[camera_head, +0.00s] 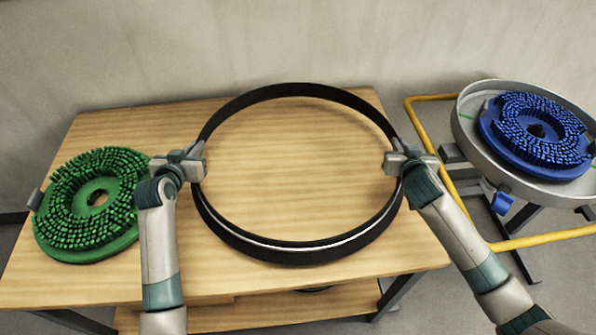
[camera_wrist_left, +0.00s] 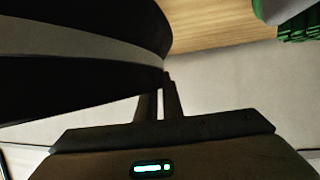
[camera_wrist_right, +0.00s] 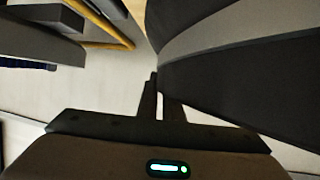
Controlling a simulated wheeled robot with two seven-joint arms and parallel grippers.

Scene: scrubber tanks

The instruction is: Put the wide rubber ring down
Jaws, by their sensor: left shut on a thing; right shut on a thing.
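The wide rubber ring (camera_head: 300,252) is a large black hoop with a pale stripe, over the wooden table (camera_head: 290,185) in the head view. I cannot tell whether it touches the tabletop. My left gripper (camera_head: 200,162) is shut on its left side, and my right gripper (camera_head: 392,162) is shut on its right side. In the left wrist view the ring's wall (camera_wrist_left: 80,85) runs into the jaws. In the right wrist view the ring (camera_wrist_right: 240,70) also runs into the jaws. The exact contact is dark in both wrist views.
A green bristled disc brush (camera_head: 75,235) lies on the table's left part. At the right, a blue disc brush (camera_head: 505,158) sits in a round grey housing (camera_head: 470,150) beside a yellow tube frame (camera_head: 540,240). A wall (camera_head: 300,40) stands behind the table.

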